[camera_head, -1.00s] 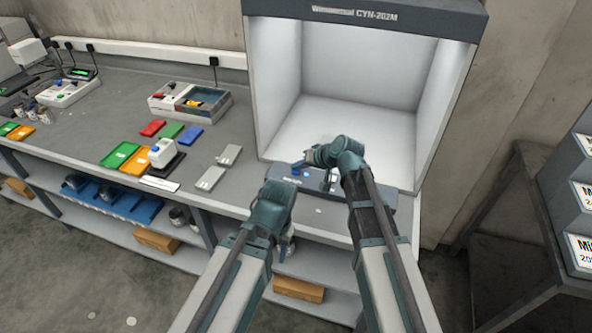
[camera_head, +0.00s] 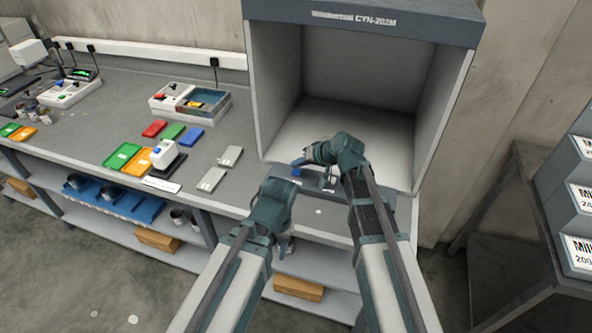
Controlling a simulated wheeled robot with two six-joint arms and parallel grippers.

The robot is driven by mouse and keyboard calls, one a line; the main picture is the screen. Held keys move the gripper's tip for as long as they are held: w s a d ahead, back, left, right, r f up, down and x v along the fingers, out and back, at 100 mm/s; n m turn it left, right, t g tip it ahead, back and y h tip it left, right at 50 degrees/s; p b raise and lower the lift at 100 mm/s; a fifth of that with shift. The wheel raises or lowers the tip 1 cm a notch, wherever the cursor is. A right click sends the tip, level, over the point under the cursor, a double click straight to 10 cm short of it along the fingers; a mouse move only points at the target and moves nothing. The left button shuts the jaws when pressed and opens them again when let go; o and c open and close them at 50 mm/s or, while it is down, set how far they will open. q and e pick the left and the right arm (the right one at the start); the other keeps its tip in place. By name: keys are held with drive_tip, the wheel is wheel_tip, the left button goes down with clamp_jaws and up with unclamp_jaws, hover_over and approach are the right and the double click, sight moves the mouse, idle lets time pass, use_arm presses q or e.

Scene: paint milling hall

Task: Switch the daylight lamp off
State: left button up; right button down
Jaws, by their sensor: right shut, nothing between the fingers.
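The daylight lamp's booth (camera_head: 362,18) is a tall grey cabinet marked CYN-202M, open at the front. Its inside is dim and grey, with no glow from the top. A dark control panel (camera_head: 310,184) runs along its front lower edge. My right gripper (camera_head: 299,168) is shut and empty, at the left part of this panel. A small blue part shows at its tip; I cannot tell whether it touches the panel. My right wrist hides the panel's middle. My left gripper (camera_head: 284,246) hangs low in front of the bench edge, mostly hidden by its own arm; its jaws do not show clearly.
The bench (camera_head: 228,187) left of the booth holds coloured cards (camera_head: 122,157), grey plates (camera_head: 212,179), a small white device (camera_head: 164,154) and a tray box (camera_head: 190,102). A dark table with labelled grey boxes (camera_head: 580,200) stands at the right.

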sight(299, 173)
wheel_tip(299, 173, up, 6)
drive_tip(key=p, duration=0.6)
drive_tip(key=s+f+g+h, duration=0.1)
drive_tip(key=s, duration=0.3)
drive_tip(key=s+f+n+g, duration=0.1)
drive_tip(key=s+f, duration=0.1)
drive_tip(key=s, duration=0.2)
drive_tip(key=s+f+n+g+h, duration=0.1)
drive_tip(key=s, duration=0.3)
drive_tip(key=shift+s+a+f+h, duration=0.15)
drive_tip(key=shift+a+f+h, duration=0.15)
drive_tip(key=shift+f, duration=0.05)
drive_tip(key=s+d+f+n+g+h, duration=0.1)
drive_tip(key=s+d+h, duration=0.4)
drive_tip(key=s, duration=0.8)
drive_tip(key=d+f+g, duration=0.1)
drive_tip(key=g, duration=0.1)
drive_tip(key=shift+s+g+h, duration=0.25)
drive_tip(key=shift+g+h, duration=0.05)
